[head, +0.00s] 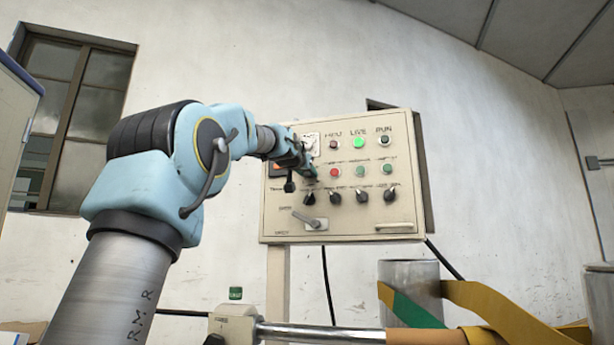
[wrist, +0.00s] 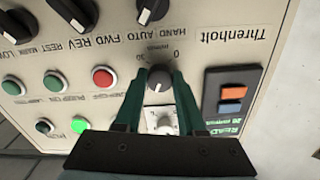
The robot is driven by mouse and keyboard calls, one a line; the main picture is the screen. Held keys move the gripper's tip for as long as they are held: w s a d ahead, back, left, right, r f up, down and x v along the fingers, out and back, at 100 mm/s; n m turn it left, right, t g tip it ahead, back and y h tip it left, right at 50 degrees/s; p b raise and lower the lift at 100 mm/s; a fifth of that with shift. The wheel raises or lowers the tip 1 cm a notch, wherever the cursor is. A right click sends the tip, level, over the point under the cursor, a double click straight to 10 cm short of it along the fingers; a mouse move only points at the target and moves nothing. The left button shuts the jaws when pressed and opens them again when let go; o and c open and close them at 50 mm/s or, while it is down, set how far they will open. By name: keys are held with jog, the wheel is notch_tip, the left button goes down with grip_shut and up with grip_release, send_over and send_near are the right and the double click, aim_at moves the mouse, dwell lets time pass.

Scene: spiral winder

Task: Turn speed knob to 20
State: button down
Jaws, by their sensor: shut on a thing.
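The cream control panel (head: 345,222) stands against the wall in the head view. It fills most of the wrist view (wrist: 215,45), where its lettering is upside down. A small dark speed knob (wrist: 159,78) sits below a printed scale with a 0 and what looks like 30. My gripper (wrist: 159,80) has its two green fingers shut on the knob, one on each side. In the head view my gripper (head: 303,168) is at the panel's left part and hides the knob.
A red button (wrist: 102,78) is beside my fingers. A white dial (wrist: 163,122) lies between them, toward the palm. Black selector knobs (head: 335,197) and a lever handle (head: 309,220) are lower on the panel. A grey cylinder (head: 410,285) and metal bar (head: 320,332) are in front.

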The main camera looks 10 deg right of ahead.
jog(key=shift+m, duration=2)
jog(key=c, duration=0.5)
grip_release()
jog(key=b+v, duration=0.5)
jog(key=v, duration=0.5)
jog(key=shift+s+a+b, duration=0.15)
jog(key=shift+s+b, duration=0.2)
jog(key=shift+b, duration=0.05)
